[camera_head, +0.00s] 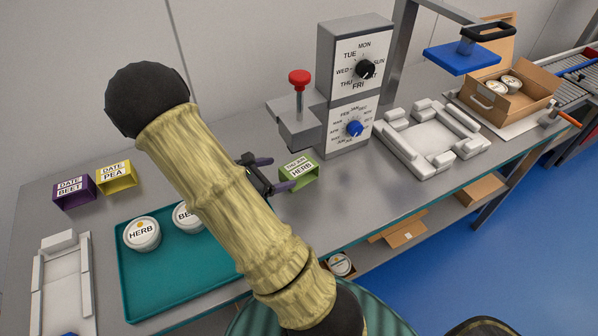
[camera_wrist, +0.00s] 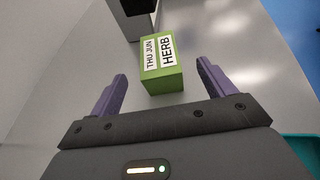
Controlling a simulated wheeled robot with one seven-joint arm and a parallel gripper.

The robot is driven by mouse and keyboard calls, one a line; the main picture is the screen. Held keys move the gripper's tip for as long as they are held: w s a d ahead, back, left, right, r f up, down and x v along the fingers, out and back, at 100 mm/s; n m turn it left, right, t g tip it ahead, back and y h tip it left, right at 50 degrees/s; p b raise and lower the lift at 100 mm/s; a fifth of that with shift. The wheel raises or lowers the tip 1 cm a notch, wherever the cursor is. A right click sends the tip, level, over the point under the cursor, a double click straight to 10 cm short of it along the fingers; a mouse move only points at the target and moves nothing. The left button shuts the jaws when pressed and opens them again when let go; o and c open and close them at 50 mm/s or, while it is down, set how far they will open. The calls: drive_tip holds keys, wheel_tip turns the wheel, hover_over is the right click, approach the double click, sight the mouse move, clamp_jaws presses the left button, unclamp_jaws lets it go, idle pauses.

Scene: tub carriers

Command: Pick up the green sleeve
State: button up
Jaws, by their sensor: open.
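The green sleeve (camera_head: 299,173) stands on the grey bench in front of the dial machine, with a white label reading HERB on top. In the wrist view the green sleeve (camera_wrist: 162,66) is labelled THU JUN HERB and lies ahead of the fingertips, roughly centred between them. My gripper (camera_head: 272,175) is open and empty, with purple fingers pointing at the sleeve. In the wrist view my gripper (camera_wrist: 161,78) shows both fingers apart, one on each side of the sleeve's near end. My arm hides part of the bench.
A purple sleeve (camera_head: 74,193) and a yellow sleeve (camera_head: 117,177) stand at the left. A teal tray (camera_head: 133,287) holds white tubs. The dial machine (camera_head: 355,75) stands right behind the green sleeve. A white fixture (camera_head: 397,157) and a cardboard box (camera_head: 508,104) are further right.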

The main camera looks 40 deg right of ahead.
sight(297, 167)
drive_tip(key=shift+d+f, duration=0.2)
drive_tip(key=shift+d, duration=0.2)
drive_tip(key=p+x, duration=0.1)
drive_tip(key=x, duration=0.4)
drive_tip(key=shift+w+d+r, duration=0.1)
drive_tip(key=shift+w+d, duration=0.05)
drive_tip(key=shift+c, duration=0.2)
drive_tip(key=c, duration=1)
